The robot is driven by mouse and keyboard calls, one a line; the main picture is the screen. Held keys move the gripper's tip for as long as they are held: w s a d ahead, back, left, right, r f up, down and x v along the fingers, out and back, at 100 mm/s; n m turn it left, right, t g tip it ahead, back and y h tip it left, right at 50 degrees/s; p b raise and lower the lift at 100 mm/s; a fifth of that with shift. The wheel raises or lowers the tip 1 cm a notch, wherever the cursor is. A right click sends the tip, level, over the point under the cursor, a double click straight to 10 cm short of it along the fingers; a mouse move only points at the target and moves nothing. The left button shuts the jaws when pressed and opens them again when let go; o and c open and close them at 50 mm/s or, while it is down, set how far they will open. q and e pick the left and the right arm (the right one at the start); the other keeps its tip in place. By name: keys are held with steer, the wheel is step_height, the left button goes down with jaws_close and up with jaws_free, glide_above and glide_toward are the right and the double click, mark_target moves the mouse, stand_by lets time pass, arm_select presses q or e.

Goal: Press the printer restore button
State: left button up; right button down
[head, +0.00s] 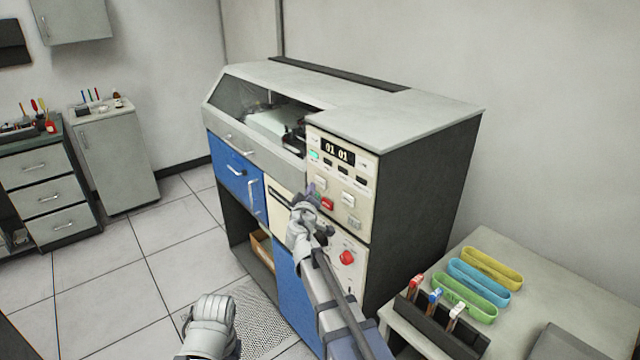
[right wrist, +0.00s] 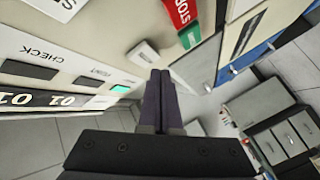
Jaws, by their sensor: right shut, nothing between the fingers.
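The printer's cream control panel (head: 367,211) is on the front of the big grey-topped machine. It has a "01 01" display, a lit green button (head: 314,155), a red button (head: 327,203) and several white buttons. No label reading restore is legible. My right gripper (head: 312,190) is shut and empty, at the panel's left side. In the right wrist view, its joined fingertips (right wrist: 160,76) are close to a white button (right wrist: 142,54), between the green light (right wrist: 120,88) and the red button (right wrist: 183,14). Contact cannot be told. My left forearm shows at the bottom; its jaws are not visible.
A round red knob (head: 347,257) sits lower on the machine. Blue drawer fronts (head: 236,172) are left of the panel. Open tiled floor (head: 165,250) lies to the left.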

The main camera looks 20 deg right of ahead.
steer(key=a, duration=0.1)
steer(key=s+a, duration=0.1)
steer(key=a, duration=0.2)
steer(key=shift+s+a, duration=0.2)
steer(key=shift+s, duration=0.1)
stand_by(0.5)
steer(key=s+a+f+m+g+y, duration=0.1)
steer(key=s+a+f+m+g, duration=0.15)
steer(key=s+f+g, duration=0.45)
steer(key=s+a+f+m+g+y, duration=0.1)
steer(key=s+a+f+g, duration=0.2)
steer(key=s+f, duration=0.65)
steer(key=s+a+f+n+g+y, duration=0.1)
steer(key=s+a+f+g+y, duration=0.1)
steer(key=s+a, duration=0.3)
steer(key=s+a+f+n+g+y, duration=0.1)
steer(key=s+a+g, duration=0.3)
steer(key=s, duration=0.9)
steer(key=shift+a+f+y, duration=0.4)
